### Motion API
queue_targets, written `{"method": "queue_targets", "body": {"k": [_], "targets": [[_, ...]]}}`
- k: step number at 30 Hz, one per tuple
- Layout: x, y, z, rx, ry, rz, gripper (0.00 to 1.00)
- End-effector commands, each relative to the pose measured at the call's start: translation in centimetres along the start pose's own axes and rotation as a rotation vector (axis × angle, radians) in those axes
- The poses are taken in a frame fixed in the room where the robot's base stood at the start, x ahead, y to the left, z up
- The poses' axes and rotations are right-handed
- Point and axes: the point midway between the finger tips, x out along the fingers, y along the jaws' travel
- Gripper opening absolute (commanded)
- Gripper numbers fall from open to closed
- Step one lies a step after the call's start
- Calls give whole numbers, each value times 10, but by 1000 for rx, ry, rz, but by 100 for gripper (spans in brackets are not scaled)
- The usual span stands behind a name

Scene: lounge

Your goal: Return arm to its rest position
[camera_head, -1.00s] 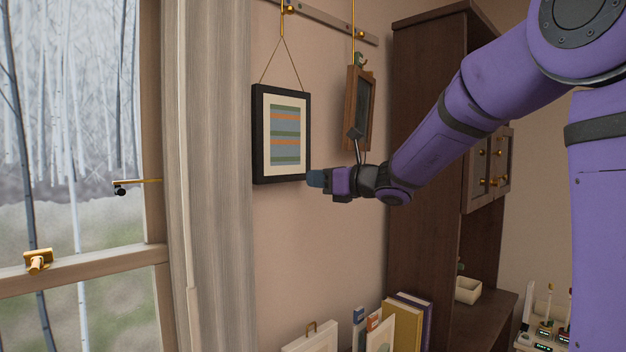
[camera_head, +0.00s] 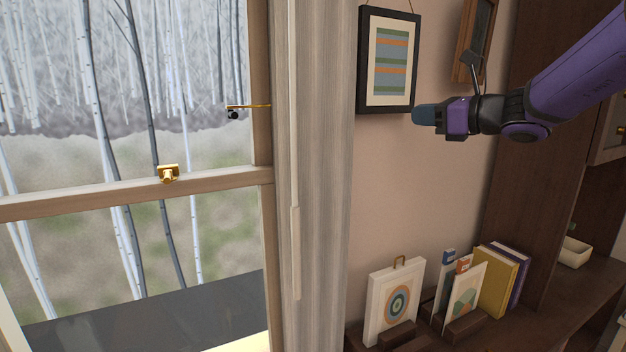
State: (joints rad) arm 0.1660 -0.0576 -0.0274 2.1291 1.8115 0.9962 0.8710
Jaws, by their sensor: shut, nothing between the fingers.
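My gripper (camera_head: 424,115) is at the upper right, at the end of my purple arm (camera_head: 570,85), which reaches in from the right edge. Its blue fingertips point left and are together, with nothing between them. The tip shows just below the lower right corner of a black-framed striped picture (camera_head: 388,62) hanging on the wall. I cannot tell whether the tip touches the frame.
A wooden-framed hanging piece (camera_head: 474,40) is above my gripper. Below, a shelf holds a white-framed target picture (camera_head: 395,303), books (camera_head: 497,280) and a small bowl (camera_head: 573,252). A curtain (camera_head: 325,190) and a window (camera_head: 140,187) are left.

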Motion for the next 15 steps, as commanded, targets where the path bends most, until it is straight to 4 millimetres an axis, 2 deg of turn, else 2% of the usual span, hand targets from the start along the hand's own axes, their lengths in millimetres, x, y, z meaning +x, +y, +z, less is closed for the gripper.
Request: {"method": "queue_targets", "body": {"k": [1,6,15], "targets": [[-5,17,2,-74,30,37,0],[-29,76,-8,-390,164,197,0],[-89,156,-41,-961,366,497,0]]}}
